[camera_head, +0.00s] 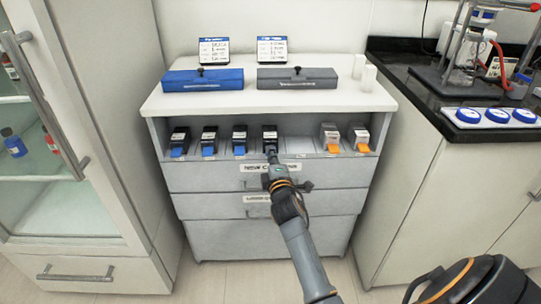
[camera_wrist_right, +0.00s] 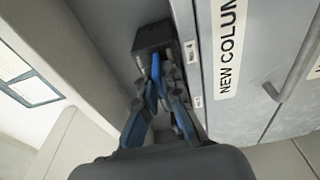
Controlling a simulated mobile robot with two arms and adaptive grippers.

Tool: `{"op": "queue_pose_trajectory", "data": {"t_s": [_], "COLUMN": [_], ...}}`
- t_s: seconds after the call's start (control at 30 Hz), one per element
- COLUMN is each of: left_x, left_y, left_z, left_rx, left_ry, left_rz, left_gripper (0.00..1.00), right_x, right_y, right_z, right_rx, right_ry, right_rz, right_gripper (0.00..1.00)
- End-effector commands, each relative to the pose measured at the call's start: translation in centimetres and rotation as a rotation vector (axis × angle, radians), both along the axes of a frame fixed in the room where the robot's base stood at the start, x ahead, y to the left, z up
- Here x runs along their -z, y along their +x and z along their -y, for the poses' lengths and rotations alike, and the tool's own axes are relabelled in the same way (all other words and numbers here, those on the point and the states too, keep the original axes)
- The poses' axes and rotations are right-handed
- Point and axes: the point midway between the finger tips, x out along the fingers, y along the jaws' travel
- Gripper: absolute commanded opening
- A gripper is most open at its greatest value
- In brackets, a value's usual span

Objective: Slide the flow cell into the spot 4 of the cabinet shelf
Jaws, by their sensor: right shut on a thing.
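The flow cell, a black block (camera_head: 269,132) with a blue front tab, is in the fourth spot from the left of the cabinet shelf (camera_head: 299,147). It also shows in the right wrist view (camera_wrist_right: 152,38), standing in the bay near the small "4" label. My right gripper (camera_head: 271,158) is in front of the shelf, its fingers shut on the blue tab, as the right wrist view (camera_wrist_right: 160,88) shows. The cell's rear is hidden inside the shelf. My left gripper is not in view.
Several similar black cells with blue tabs, one of them (camera_head: 240,137), stand to the left. Two white cells with orange tabs (camera_head: 330,136) (camera_head: 360,138) stand to the right. Blue (camera_head: 203,82) and grey (camera_head: 298,82) cases lie on the cabinet top.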

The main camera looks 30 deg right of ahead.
Motion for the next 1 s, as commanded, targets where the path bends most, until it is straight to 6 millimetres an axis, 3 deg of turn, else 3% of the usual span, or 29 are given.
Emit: {"op": "queue_pose_trajectory", "data": {"t_s": [0.37,0.4,0.5,0.53,0.83,1.0], "left_x": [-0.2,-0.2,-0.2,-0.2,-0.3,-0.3], "left_y": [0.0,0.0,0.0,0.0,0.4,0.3], "left_z": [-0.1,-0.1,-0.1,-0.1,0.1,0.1], "left_rx": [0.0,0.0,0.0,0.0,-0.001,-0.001], "left_ry": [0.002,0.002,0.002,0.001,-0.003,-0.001], "left_rz": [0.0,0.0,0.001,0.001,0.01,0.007], "left_gripper": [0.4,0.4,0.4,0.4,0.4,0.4], "right_x": [0.0,0.0,0.0,0.0,0.3,0.3], "right_y": [0.0,0.0,0.0,0.0,-0.1,-1.8], "right_z": [0.2,0.2,0.2,0.2,0.1,-0.7], "right_rx": [0.0,0.0,0.0,0.0,0.0,-0.001], "right_ry": [-0.001,-0.001,-0.001,-0.001,0.001,0.001], "right_rz": [0.003,0.003,0.002,0.002,-0.002,-0.002], "right_gripper": [0.0,0.11,0.31,0.33,0.33,0.33]}}
